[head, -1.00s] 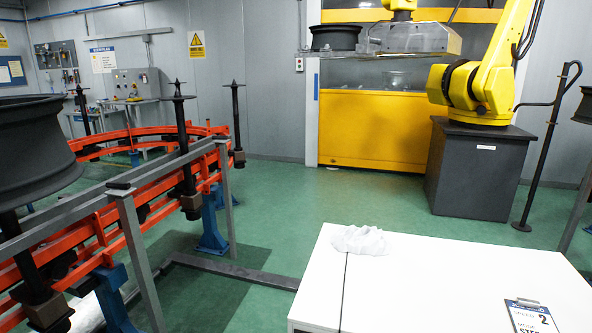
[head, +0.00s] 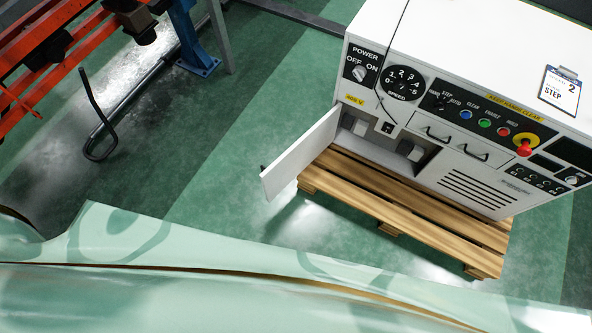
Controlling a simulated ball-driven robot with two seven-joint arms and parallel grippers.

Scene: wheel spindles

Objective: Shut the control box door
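The white control box (head: 455,60) stands on a wooden pallet in the upper right of the head view. Its door (head: 300,160) is open and swung out toward the lower left from the left part of the front. Behind the door the compartment (head: 385,145) shows dark, with some pale blocks inside. The door is hinged at its right side, near the opening. Neither of my grippers is in view.
The pallet (head: 400,205) sticks out in front of the box. The front panel has a power switch, a speed dial, coloured buttons and a red stop button (head: 523,146). A clipboard (head: 560,88) lies on top. A hooked dark rod (head: 103,130) and orange rails (head: 45,50) are at left. Green floor is clear around the door.

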